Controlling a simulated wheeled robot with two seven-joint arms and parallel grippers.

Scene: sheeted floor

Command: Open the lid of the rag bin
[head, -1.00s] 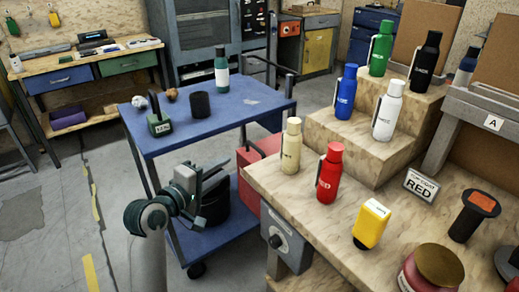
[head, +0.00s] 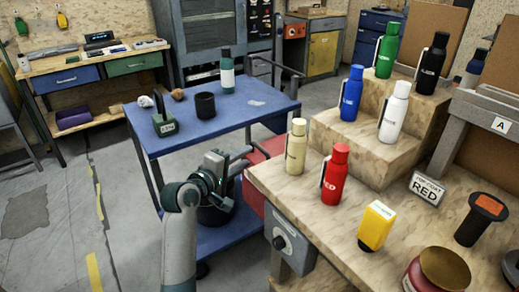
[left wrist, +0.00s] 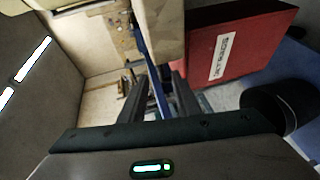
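In the left wrist view the red box (left wrist: 258,35) is larger, at upper right, with a white label too blurred to read. Its lid looks shut, though its edge is hard to make out. My left gripper (head: 243,158) is in front of the box. In the left wrist view its two dark fingers (left wrist: 158,90) are apart, with nothing clearly held. The box is right of the fingers; contact cannot be told. My right gripper is not seen.
The wooden bench (head: 300,200) with several bottles crowds the right. The floor at left is open.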

